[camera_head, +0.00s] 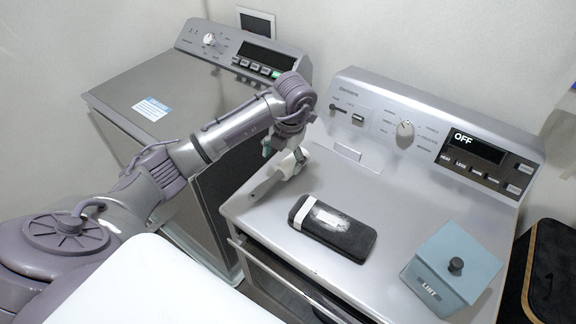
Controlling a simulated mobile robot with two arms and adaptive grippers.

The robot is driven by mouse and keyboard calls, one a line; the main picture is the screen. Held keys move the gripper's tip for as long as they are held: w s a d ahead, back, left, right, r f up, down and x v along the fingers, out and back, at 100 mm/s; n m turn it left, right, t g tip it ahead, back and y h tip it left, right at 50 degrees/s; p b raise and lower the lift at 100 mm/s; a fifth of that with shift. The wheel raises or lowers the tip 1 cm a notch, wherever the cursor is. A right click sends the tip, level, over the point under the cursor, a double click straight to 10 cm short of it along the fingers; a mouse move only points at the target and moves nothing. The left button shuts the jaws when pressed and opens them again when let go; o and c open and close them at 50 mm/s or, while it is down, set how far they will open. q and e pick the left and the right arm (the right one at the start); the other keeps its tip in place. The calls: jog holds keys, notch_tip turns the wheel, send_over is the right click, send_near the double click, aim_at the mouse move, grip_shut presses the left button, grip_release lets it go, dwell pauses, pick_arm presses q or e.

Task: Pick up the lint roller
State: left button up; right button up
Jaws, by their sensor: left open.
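The lint roller (292,164) lies near the left edge of the right-hand machine's top. Its white roll points up and right, and a grey handle runs down and left. My left gripper (279,146) is open and points down right at the roll. Its fingertips overlap the roll's far side in the picture; I cannot tell whether they touch it. My right gripper is not in view.
A black pad with a white band (352,238) lies front centre on the machine top (400,190). A blue-grey lint box (455,262) with a black knob stands at the right. A raised control panel (400,125) runs along the back. A dark basket (552,270) is far right.

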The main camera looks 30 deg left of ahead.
aim_at(281, 172)
pick_arm(q)
jog(key=shift+w+a+f+p, duration=0.15)
jog(key=shift+f+p, duration=0.1)
jog(key=shift+f, duration=0.25)
jog(key=shift+w+f+p, duration=0.1)
jog(key=shift+f+p, duration=0.1)
jog(key=shift+f, duration=0.3)
jog(key=f, duration=0.1)
jog(key=f+p, duration=0.2)
jog(key=shift+a+f, duration=0.25)
jog(key=shift+a, duration=0.05)
jog(key=shift+f, duration=0.35)
jog(key=shift+w+f, duration=0.1)
jog(key=c, duration=1.3)
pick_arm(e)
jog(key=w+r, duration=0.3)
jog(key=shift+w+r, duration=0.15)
